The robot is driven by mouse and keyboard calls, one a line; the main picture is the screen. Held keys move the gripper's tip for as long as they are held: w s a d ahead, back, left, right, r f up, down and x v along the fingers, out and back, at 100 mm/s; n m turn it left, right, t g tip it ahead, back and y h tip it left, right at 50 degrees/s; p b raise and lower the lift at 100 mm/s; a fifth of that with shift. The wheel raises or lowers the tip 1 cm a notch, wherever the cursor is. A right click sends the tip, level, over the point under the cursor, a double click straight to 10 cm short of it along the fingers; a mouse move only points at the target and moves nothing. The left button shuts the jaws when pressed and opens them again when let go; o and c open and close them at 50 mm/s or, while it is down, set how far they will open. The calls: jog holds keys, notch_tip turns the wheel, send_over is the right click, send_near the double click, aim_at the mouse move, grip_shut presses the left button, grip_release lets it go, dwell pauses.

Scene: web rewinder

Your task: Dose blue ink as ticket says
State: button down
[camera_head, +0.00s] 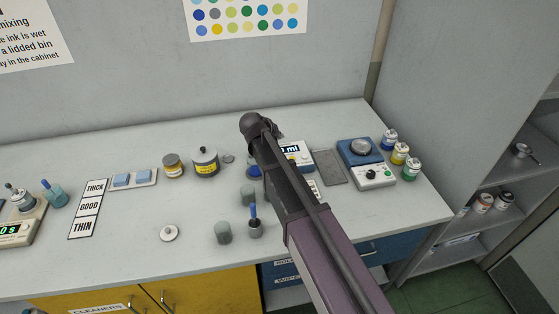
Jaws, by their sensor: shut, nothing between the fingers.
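My gripper (262,128) is at the far end of my dark arm, over the back middle of the bench, shut and empty as far as it shows. A white device with a display ending in "ml" (291,151) stands just right of my arm and is partly hidden by it. A jar with a blue label (390,140) stands at the back right, beside a yellow-labelled jar (400,153) and a green-labelled jar (412,168). A dark pot with blue (253,172) shows partly behind my arm. I cannot make out a ticket.
A blue-topped machine with a metal dish (361,148) and a grey mat (328,166) are right of my arm. The front left is mostly clear.

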jog(key=shift+f, duration=0.15)
notch_tip(320, 180, down, 9)
jog(key=b, duration=0.8)
jog(key=shift+r+b, duration=0.2)
jog(key=shift+b, duration=0.2)
jog(key=shift+f+b, duration=0.8)
dwell(2.3)
jog(key=shift+r, duration=0.15)
jog(key=shift+r+p, duration=0.7)
jog(key=shift+p, duration=0.1)
jog(key=shift+r+p, duration=2.5)
jog(key=shift+p, duration=0.05)
jog(key=shift+d, duration=0.1)
